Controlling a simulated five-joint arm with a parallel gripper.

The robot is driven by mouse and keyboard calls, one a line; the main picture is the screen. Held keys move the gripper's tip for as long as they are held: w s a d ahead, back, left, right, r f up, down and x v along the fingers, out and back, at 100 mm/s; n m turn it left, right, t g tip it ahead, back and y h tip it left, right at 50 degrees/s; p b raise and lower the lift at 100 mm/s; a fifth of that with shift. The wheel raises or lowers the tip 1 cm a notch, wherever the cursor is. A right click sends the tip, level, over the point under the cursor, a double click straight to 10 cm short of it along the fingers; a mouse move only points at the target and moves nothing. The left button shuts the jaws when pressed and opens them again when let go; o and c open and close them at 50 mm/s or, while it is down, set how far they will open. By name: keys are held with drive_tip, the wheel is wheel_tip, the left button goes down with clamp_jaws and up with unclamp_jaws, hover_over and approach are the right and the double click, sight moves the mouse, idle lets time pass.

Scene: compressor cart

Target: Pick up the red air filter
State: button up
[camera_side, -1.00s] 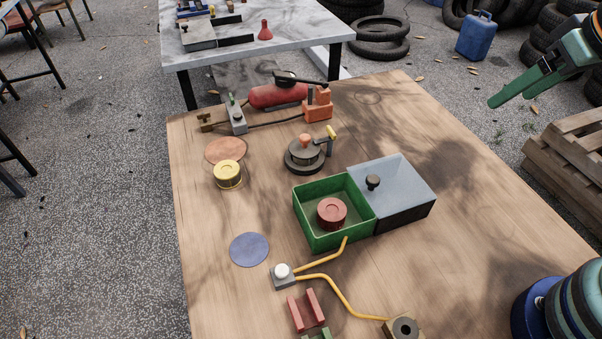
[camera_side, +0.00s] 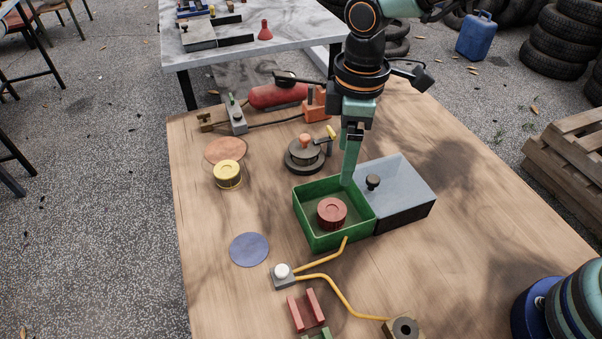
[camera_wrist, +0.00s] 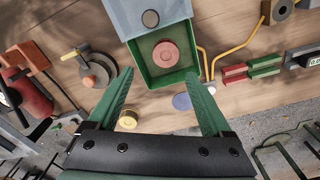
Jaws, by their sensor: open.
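The red air filter (camera_side: 332,213) is a short round piece lying inside the green open box (camera_side: 312,240). In the wrist view the filter (camera_wrist: 166,54) shows in the green box (camera_wrist: 187,75), ahead of and between my fingers. My gripper (camera_side: 348,184) points down above the back edge of the box, behind the filter and apart from it. In the wrist view my gripper (camera_wrist: 160,88) has its two green fingers spread wide with nothing between them. In the side view the fingers overlap, so the gap is hidden.
A grey-blue lid with a black knob (camera_side: 372,182) adjoins the box's right side. A yellow filter (camera_side: 228,174) and a round gauge-like part (camera_side: 304,157) stand left and behind. A red tank (camera_side: 278,95) lies farther back. Yellow hose (camera_side: 335,289) runs in front.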

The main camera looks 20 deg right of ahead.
sight(329, 209)
drive_tip(key=shift+n, duration=0.4)
drive_tip(key=f, duration=0.4)
drive_tip(key=a+f, duration=0.1)
drive_tip(key=f, duration=0.4)
drive_tip(key=a+f, duration=0.1)
drive_tip(key=f, duration=0.3)
drive_tip(key=shift+s+f, duration=0.15)
drive_tip(key=shift+f, duration=0.2)
drive_tip(key=c, duration=1.3)
drive_tip(key=shift+o, duration=0.2)
drive_tip(key=shift+r, duration=0.1)
